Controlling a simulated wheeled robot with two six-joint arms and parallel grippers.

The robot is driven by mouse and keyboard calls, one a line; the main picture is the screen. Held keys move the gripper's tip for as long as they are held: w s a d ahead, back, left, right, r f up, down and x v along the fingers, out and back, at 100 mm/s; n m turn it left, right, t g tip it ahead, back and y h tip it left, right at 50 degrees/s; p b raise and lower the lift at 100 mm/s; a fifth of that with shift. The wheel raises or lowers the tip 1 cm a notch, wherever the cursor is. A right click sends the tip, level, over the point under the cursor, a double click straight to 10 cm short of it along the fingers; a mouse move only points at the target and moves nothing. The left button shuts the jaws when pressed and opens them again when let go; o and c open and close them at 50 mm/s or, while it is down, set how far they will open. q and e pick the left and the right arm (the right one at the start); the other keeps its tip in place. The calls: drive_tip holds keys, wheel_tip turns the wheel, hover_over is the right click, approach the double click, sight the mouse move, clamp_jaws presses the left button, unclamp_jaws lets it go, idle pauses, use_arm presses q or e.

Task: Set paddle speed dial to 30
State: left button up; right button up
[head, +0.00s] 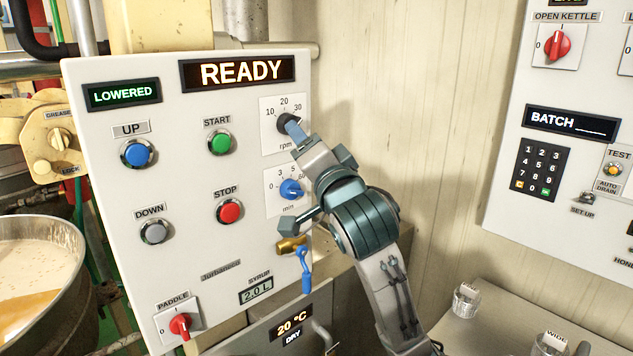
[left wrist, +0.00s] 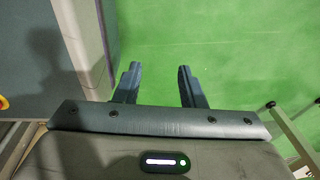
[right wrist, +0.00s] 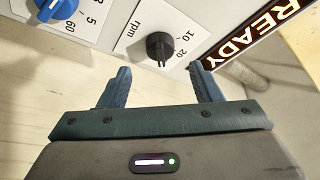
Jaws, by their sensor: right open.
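The paddle speed dial is taken to be the black rpm knob (head: 284,121), marked 10, 20 and 30, at the panel's upper right. In the right wrist view the black knob (right wrist: 160,46) shows a notch at its lower edge, away from the 10. The 30 mark is hidden there, so I cannot read the exact setting. My right gripper (head: 293,128) is at the knob in the head view. In the right wrist view the right gripper (right wrist: 161,72) is open, its fingers either side of the knob; contact is unclear. My left gripper (left wrist: 160,70) is open and empty above green floor.
A blue min knob (head: 291,189) sits just below the rpm knob. The START button (head: 221,142) and STOP button (head: 229,211) are to its left. The READY display (head: 238,72) is above. A red PADDLE switch (head: 181,325) is at the panel's lower left.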

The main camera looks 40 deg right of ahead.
use_arm(q)
drive_tip(key=w+r+b, duration=0.1)
drive_tip(key=w+b, duration=0.6)
drive_tip(key=w, duration=0.3)
drive_tip(key=w+d+r+b, duration=0.2)
drive_tip(key=w+r, duration=0.4)
drive_tip(key=r, duration=0.6)
drive_tip(key=shift+w+d+r+t+b, duration=0.2)
drive_tip(key=shift+t+b, duration=0.2)
drive_tip(key=shift+b, duration=0.4)
use_arm(e)
drive_tip(key=shift+v, duration=2.25)
use_arm(q)
drive_tip(key=shift+s+a, duration=0.1)
drive_tip(key=shift+s, duration=0.05)
